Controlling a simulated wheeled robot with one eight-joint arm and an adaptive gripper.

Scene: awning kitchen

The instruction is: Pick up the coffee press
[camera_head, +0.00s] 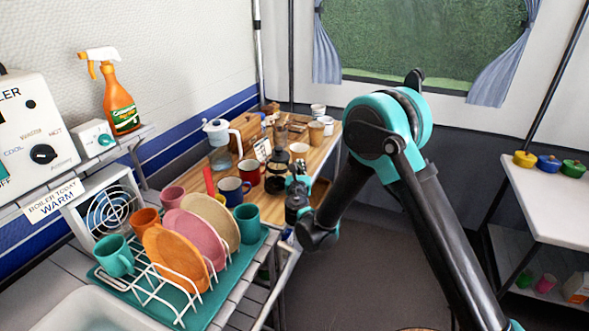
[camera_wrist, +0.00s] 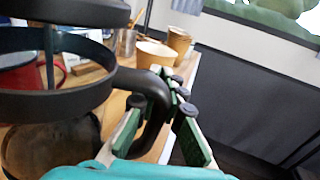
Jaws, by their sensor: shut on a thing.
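The coffee press (camera_head: 276,164), with black bands and a glass body, is on the far wooden table in the head view. In the wrist view the coffee press (camera_wrist: 60,95) fills the left side, with its black handle toward the right. My gripper (camera_head: 294,182) is at the right side of the press. In the wrist view my gripper (camera_wrist: 155,125) has its green-padded fingers on either side of the handle, shut on it. The base of the press is partly hidden, so I cannot tell whether it touches the table.
Several mugs, including a blue one (camera_head: 233,190) and a red one (camera_head: 249,172), stand left of the press. A white-topped jug (camera_head: 220,148) and paper cups (camera_head: 316,131) are behind. A dish rack (camera_head: 165,287) with plates is nearer. Floor at right is open.

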